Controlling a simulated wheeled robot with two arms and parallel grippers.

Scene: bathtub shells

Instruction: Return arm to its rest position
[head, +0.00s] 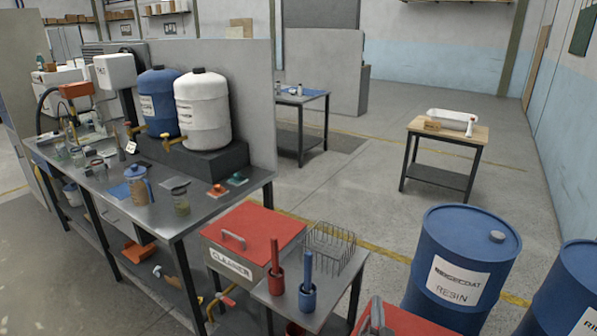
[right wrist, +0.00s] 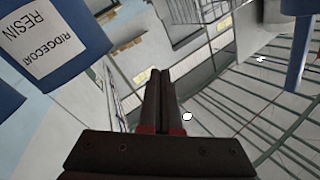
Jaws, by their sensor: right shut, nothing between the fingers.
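My right gripper (head: 377,312) shows at the bottom edge of the head view, between the blue resin drum and the small stand with the wire basket. In the right wrist view its two dark fingers (right wrist: 160,76) lie together, shut, with nothing between them. Most of my right arm is outside the head view. My left gripper and left arm are not in view.
The wire basket (head: 328,246), the red-lidded cleaner box (head: 240,238) and red and blue brush holders (head: 307,298) stand left of my gripper. A blue resin drum (head: 462,240) stands close on its right. Open floor lies beyond.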

